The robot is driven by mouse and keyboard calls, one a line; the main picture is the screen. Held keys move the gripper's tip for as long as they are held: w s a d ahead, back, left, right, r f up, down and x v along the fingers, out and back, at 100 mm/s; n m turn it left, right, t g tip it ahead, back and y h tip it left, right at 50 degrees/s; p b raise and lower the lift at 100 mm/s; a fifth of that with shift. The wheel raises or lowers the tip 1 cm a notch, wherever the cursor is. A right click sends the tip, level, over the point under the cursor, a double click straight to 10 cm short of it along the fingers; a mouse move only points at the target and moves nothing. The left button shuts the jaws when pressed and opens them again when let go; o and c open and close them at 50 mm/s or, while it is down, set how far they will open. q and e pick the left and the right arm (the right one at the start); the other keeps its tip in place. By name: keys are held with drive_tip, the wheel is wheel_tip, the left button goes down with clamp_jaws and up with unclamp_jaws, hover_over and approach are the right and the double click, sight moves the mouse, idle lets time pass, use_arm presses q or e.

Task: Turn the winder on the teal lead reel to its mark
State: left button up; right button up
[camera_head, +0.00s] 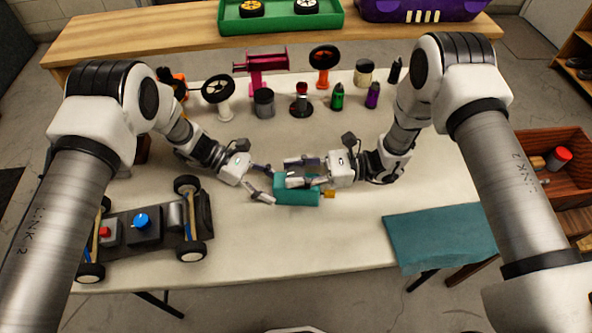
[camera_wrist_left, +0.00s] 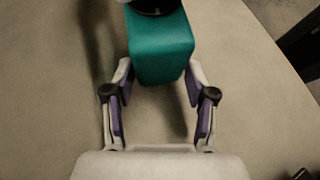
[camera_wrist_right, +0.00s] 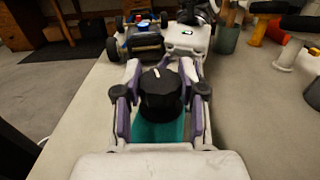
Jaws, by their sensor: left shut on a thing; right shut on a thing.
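The teal lead reel (camera_head: 297,193) lies on the table between my two grippers. My left gripper (camera_head: 264,184) is shut on the left end of its teal body. The left wrist view shows the teal body (camera_wrist_left: 160,48) between the fingertips (camera_wrist_left: 160,80). My right gripper (camera_head: 303,172) is shut on the winder. In the right wrist view the winder (camera_wrist_right: 160,95) is a black knob with a white line on its top, between the fingers (camera_wrist_right: 160,105). The mark cannot be made out. A small yellow-orange part (camera_head: 329,193) shows at the reel's right end.
A car chassis (camera_head: 150,228) with black wheels stands at the front left. A teal cloth (camera_head: 440,236) lies at the front right. Several bottles, pots and stands, including a black pot (camera_head: 264,103), line the back. The table front between chassis and cloth is clear.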

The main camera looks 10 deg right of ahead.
use_arm(q)
drive_tip(key=shift+s, duration=0.1)
use_arm(e)
drive_tip(key=shift+m+t+h, duration=0.4)
drive_tip(key=shift+m+t, duration=0.8)
drive_tip(key=shift+t, duration=0.7)
drive_tip(key=shift+m+t+h, duration=0.4)
drive_tip(key=shift+m+t, duration=0.8)
drive_tip(key=shift+t, duration=0.7)
drive_tip(key=o, duration=1.2)
drive_tip(key=shift+d, duration=0.15)
drive_tip(key=v, duration=1.1)
drive_tip(key=shift+s+d, duration=0.25)
drive_tip(key=shift+s, duration=0.1)
